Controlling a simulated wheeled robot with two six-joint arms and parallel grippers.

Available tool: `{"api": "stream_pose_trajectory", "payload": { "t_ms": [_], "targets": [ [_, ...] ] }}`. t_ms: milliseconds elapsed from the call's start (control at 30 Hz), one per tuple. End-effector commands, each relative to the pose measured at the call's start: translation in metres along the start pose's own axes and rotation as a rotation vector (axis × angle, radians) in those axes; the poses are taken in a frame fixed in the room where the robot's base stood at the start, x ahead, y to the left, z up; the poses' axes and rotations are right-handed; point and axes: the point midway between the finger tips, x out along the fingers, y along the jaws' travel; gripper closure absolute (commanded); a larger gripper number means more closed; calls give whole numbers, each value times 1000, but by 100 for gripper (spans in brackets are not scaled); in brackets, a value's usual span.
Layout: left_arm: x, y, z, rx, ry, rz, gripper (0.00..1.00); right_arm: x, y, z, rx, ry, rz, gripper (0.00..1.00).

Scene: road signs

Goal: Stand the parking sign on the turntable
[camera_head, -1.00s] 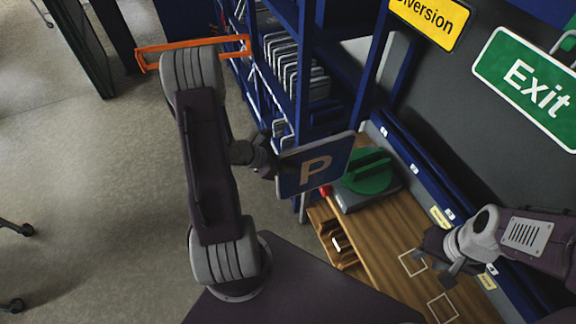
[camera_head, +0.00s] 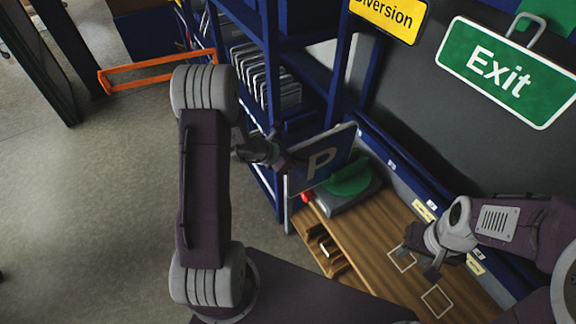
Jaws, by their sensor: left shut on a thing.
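The parking sign (camera_head: 322,160) is a dark blue panel with a tan P. It is held up, tilted, in front of the turntable. My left gripper (camera_head: 287,162) is shut on its left edge. The turntable (camera_head: 352,187) has a green round top on a grey base at the far left end of the wooden bench (camera_head: 375,240). The sign hides part of it, and I cannot tell whether the two touch. My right gripper (camera_head: 422,262) hangs over the right part of the bench, with its fingers apart and nothing between them.
White square outlines (camera_head: 437,301) mark the bench. Blue shelving (camera_head: 262,95) stands behind. An Exit sign (camera_head: 505,75) and a yellow Diversion sign (camera_head: 390,15) hang on the dark wall.

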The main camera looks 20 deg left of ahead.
Motion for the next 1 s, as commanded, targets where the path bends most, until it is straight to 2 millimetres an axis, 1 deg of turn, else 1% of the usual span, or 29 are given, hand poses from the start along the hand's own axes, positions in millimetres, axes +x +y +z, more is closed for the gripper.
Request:
{"api": "stream_pose_trajectory", "payload": {
  "t_ms": [100,433,900,1000],
  "targets": [
    [11,0,12,5,-3,0,100,2,0,0,0,0,0,64],
    [42,0,42,3,-4,0,100,3,0,0,0,0,0,64],
    [83,1,84,2,-4,0,100,-6,0,-1,0,0,0,64],
    [90,1,90,2,-2,-1,100,-9,0,-1,0,0,0,64]
  ]
}}
